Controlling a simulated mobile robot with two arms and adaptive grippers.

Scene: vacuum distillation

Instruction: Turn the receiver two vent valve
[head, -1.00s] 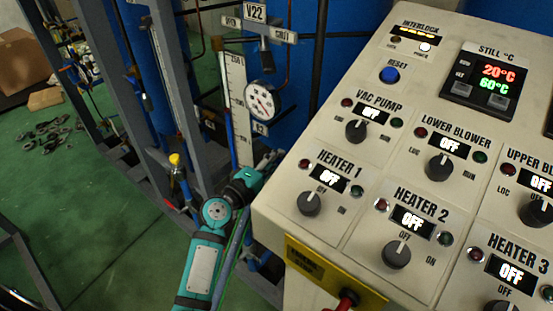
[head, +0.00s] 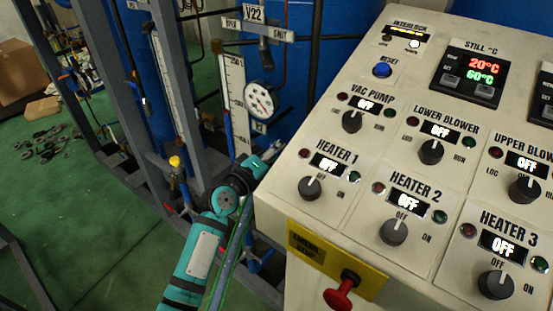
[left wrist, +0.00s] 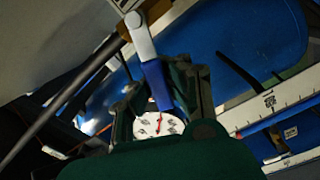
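A plate marked V22 (head: 254,14) hangs at the back, with a dark lever (head: 264,52) below it. The frames do not show which valve is the receiver two vent. My left gripper (head: 272,158) is beside the near left edge of the control panel, below a round gauge (head: 260,100). In the left wrist view, its dark fingers (left wrist: 163,95) stand apart on either side of a silver-and-blue lever (left wrist: 156,84). Gaps seem to show beside the lever; contact is unclear. The gauge shows beyond it (left wrist: 158,124). My right gripper is not in view.
The sloping control panel (head: 352,190) fills the right side. A red knob (head: 339,295) sticks out from its yellow plate (head: 330,262). Grey frame posts (head: 176,90) and a yellow-topped valve (head: 176,163) stand left of my arm. Green floor (head: 70,215) is open farther left.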

